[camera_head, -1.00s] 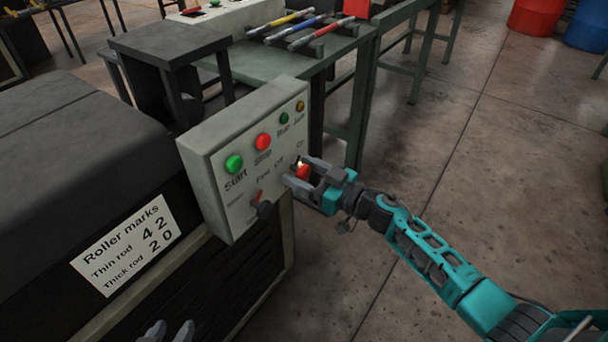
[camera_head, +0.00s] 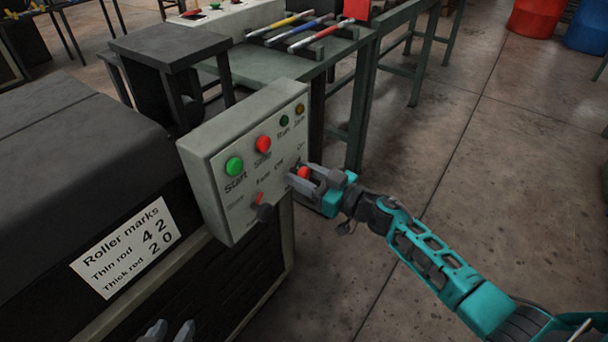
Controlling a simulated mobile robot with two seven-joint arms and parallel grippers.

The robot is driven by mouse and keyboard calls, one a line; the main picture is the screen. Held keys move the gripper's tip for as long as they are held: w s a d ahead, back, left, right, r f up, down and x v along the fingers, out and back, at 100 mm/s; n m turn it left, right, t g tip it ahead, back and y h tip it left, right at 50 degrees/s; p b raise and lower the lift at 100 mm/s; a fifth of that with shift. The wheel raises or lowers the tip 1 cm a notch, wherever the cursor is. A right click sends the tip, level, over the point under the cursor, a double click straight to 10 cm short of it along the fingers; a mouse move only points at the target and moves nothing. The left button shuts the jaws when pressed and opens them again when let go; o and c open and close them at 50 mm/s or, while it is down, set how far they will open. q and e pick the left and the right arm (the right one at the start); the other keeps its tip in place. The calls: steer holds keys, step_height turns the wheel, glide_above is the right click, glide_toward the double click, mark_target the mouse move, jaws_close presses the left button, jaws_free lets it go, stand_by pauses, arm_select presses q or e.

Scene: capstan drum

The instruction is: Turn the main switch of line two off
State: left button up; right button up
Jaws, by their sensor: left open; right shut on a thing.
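A grey control box (camera_head: 238,165) stands tilted on the dark machine. Its face bears a red main switch (camera_head: 303,173) at the lower right, near the labels Off and On. My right gripper (camera_head: 306,179) is shut on this switch and partly covers it, so its exact pointing is hard to read. My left gripper (camera_head: 170,332) shows only as fingertips at the bottom edge, apart and empty, well away from the box.
The box also has a green start button (camera_head: 234,166), a red stop button (camera_head: 263,143), small lamps, and a speed selector (camera_head: 263,208). A table (camera_head: 270,62) with coloured rods stands behind. Open floor (camera_head: 480,190) lies to the right.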

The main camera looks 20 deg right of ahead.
steer(key=shift+n, duration=0.3)
steer(key=n, duration=0.3)
steer(key=shift+n, duration=0.4)
steer(key=n, duration=0.4)
steer(key=shift+d, duration=0.1)
steer(key=n, duration=0.3)
steer(key=n+b, duration=0.1)
steer(key=n, duration=0.1)
steer(key=shift+n, duration=0.4)
steer(key=n, duration=0.2)
steer(key=shift+n+b, duration=0.3)
arm_select(q)
steer(key=shift+d+f, duration=0.25)
steer(key=shift+f, duration=0.15)
arm_select(e)
steer(key=shift+n, duration=0.4)
arm_select(q)
steer(key=shift+w+r+h, duration=0.1)
steer(key=shift+h, duration=0.2)
